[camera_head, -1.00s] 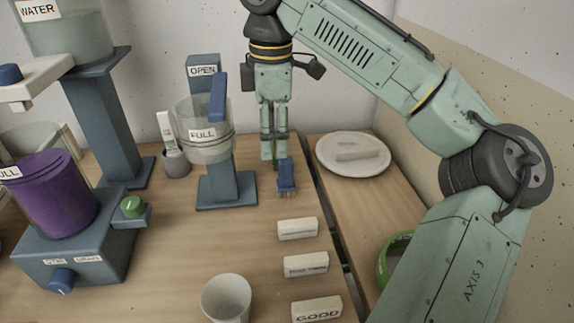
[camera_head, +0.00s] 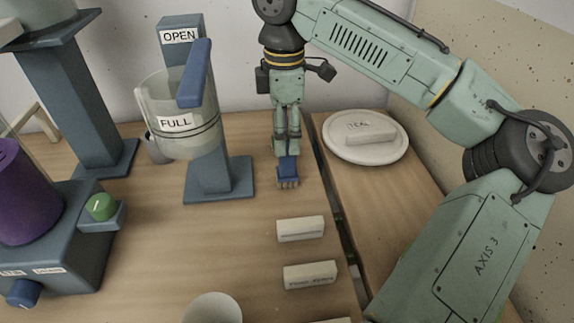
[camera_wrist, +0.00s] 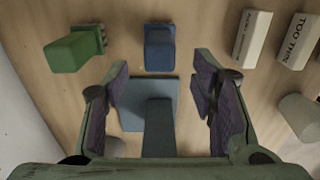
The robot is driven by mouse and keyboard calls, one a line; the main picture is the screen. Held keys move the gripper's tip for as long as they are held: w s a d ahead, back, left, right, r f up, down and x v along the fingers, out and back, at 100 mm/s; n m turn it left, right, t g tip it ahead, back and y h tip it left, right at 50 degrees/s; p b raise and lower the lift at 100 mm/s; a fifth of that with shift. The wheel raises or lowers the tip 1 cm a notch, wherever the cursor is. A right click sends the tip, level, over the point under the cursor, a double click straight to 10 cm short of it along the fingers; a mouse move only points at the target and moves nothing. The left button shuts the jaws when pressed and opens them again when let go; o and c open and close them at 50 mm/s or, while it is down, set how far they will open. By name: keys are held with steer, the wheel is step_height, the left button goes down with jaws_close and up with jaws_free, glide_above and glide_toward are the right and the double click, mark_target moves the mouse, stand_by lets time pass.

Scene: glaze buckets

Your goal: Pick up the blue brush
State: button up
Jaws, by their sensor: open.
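The blue brush (camera_head: 288,171) stands on the wooden table below my gripper (camera_head: 287,148) in the head view. Its upper part is partly hidden by the fingers there. In the wrist view the blue brush (camera_wrist: 159,48) is at top centre, just beyond and between the two fingertips of my gripper (camera_wrist: 160,78). The fingers are spread wide and nothing is held between them. A green brush (camera_wrist: 74,50) lies to the left of the blue one in the wrist view, outside the fingers.
A blue stand (camera_head: 222,180) holding a bucket labelled FULL (camera_head: 178,115) is left of my gripper. White labelled blocks (camera_head: 300,228) lie nearer the front. A white plate (camera_head: 366,150) with a block on it is to the right, across a gap between tables.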

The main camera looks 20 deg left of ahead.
mark_target(287, 146)
steer(key=f, duration=0.4)
steer(key=shift+w+d, duration=0.15)
steer(key=shift+d, duration=0.05)
steer(key=shift+c, duration=0.3)
jaws_close()
